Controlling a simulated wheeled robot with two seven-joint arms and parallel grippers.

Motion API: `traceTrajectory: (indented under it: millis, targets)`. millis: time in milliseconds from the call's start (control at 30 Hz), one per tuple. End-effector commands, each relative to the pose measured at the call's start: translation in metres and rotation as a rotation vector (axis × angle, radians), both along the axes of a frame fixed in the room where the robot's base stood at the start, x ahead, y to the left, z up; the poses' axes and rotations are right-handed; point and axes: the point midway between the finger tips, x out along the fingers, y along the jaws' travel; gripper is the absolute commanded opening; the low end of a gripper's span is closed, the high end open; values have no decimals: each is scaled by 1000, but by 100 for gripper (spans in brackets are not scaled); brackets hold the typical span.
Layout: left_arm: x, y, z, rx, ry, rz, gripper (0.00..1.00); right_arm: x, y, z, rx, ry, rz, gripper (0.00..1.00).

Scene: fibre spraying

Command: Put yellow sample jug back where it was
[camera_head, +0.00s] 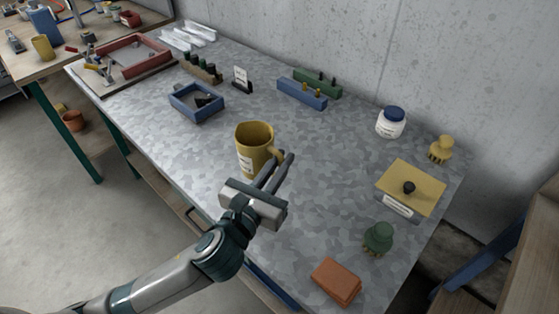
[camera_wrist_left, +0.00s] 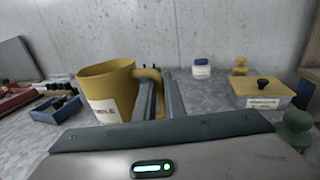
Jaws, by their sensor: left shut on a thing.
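The yellow sample jug (camera_head: 254,149) is upright at the middle of the grey speckled table (camera_head: 330,150). It has a white label on its side and its handle points right. My left gripper (camera_head: 277,172) is shut on the jug's handle. In the left wrist view the jug (camera_wrist_left: 107,92) stands left of the fingers (camera_wrist_left: 160,95), which hold the handle. I cannot tell whether the jug's base touches the table. My right gripper does not show in either view.
A blue tray (camera_head: 196,103) lies behind left. Blue and green blocks (camera_head: 302,93) stand at the back. A white jar (camera_head: 391,122), yellow-lidded box (camera_head: 411,188), green knobbed object (camera_head: 378,238) and orange block (camera_head: 336,281) occupy the right. Table around the jug is clear.

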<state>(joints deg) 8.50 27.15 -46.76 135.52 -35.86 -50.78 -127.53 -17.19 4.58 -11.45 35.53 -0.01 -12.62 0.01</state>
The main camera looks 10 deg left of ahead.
Motion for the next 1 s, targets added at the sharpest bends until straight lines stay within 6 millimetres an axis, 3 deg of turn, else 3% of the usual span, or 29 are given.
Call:
traceTrajectory:
  millis: [300, 500, 1000]
  targets:
    - [60, 4, -35, 0, 1, 4, 0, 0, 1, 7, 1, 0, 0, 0]
    - [88, 5, -52, 0, 1, 2, 0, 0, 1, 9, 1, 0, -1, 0]
    - [95, 5, -59, -1, 0, 0, 0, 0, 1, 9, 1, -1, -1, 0]
